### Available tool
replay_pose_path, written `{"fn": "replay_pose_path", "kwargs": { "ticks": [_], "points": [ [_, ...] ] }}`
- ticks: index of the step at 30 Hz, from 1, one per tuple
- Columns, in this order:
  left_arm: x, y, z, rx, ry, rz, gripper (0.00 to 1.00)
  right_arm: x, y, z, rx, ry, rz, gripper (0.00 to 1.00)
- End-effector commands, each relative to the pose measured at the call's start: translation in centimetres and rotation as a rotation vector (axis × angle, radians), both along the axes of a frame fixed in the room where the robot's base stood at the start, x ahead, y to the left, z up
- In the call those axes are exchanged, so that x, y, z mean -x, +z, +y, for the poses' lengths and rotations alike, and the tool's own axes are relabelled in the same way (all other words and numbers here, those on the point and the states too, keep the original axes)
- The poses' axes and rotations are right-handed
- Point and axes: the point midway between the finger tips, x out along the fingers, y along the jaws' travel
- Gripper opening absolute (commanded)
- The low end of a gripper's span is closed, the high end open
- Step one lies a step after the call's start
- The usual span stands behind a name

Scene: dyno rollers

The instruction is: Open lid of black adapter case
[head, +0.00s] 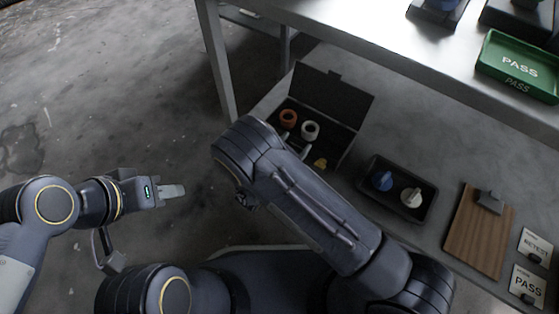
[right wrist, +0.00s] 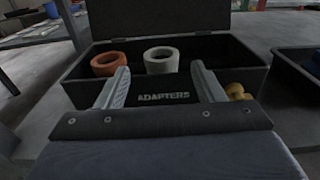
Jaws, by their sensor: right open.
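The black adapter case stands on the grey surface; its front wall (right wrist: 165,98) reads ADAPTERS in the right wrist view. Its lid (head: 331,94) stands raised at the back, and the inside shows. An orange ring (head: 288,118), a white ring (head: 310,130) and a yellow piece (head: 320,163) sit in the case. My right gripper (right wrist: 160,86) is open and empty, its fingers in front of the case's front wall; whether they touch it I cannot tell. My right arm hides part of the case in the head view. My left gripper (head: 172,191) is away to the left, over the floor.
A black tray (head: 398,207) with a blue and a white knob lies right of the case. A wooden clipboard (head: 478,230) and white cards (head: 528,285) lie further right. A raised shelf (head: 400,50) with a green PASS tray (head: 520,68) stands behind.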

Motion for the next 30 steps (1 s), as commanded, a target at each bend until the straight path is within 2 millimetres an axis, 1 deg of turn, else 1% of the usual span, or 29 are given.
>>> {"fn": "replay_pose_path", "kwargs": {
  "ticks": [1,2,3,4,12,15,20,27,28,30],
  "points": [
    [0.0,-1.7,0.0,0.0,0.0,0.0,0.36,0.1,-1.5,0.1,0.018,0.002,-0.024,0.62],
    [0.0,-2.1,0.0,0.0,0.0,0.0,0.36,0.1,-1.8,0.1,0.03,0.002,-0.04,0.62],
    [0.1,-1.1,0.0,0.0,0.0,0.001,0.36,0.5,-0.8,0.6,0.031,0.005,-0.044,0.62],
    [0.1,-0.7,0.0,0.0,0.0,0.001,0.36,0.9,-0.5,0.9,0.03,0.006,-0.043,0.62],
    [0.0,0.5,0.0,0.0,0.0,0.0,0.36,4.1,-0.6,3.1,0.029,0.003,-0.04,0.62],
    [0.0,0.6,0.0,0.0,0.0,0.0,0.36,4.8,-0.6,3.7,0.028,0.003,-0.04,0.62],
    [0.0,0.7,0.0,0.0,0.0,0.0,0.36,5.4,-0.7,4.0,0.028,0.001,-0.039,0.62],
    [0.0,0.7,0.0,0.0,0.0,0.0,0.36,5.5,-0.8,4.1,0.028,0.001,-0.038,0.62],
    [0.0,0.7,0.0,0.0,0.0,0.0,0.36,5.5,-0.8,4.1,0.028,0.001,-0.038,0.59],
    [0.0,0.7,0.0,0.0,0.0,0.0,0.36,5.4,-0.7,4.0,0.024,-0.003,-0.038,0.5]
  ]
}}
